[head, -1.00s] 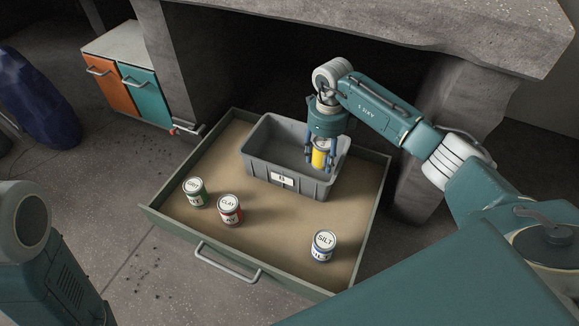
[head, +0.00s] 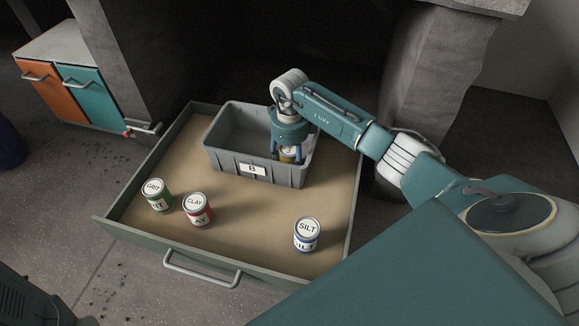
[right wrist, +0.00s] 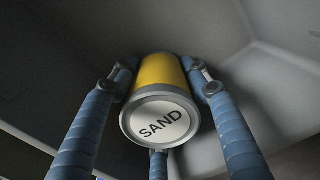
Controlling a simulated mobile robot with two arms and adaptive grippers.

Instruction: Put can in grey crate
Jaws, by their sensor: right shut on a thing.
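The grey crate (head: 222,161), labelled B, stands at the back of the open drawer. My right gripper (head: 288,156) reaches down into the right end of the crate. It is shut on a yellow can (right wrist: 159,74) with a white lid reading SAND. In the right wrist view the blue fingers of the gripper (right wrist: 157,88) surround the can, with grey crate walls behind. In the head view only a little of the yellow can (head: 287,155) shows between the fingers. I cannot tell whether the can touches the crate floor. My left gripper is not in view.
A green GRIT can (head: 157,196), a red CLAY can (head: 198,210) and a blue SILT can (head: 306,235) stand in the drawer (head: 255,205) in front of the crate. The left part of the crate is empty. A concrete bench pillar (head: 435,85) rises behind the right arm.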

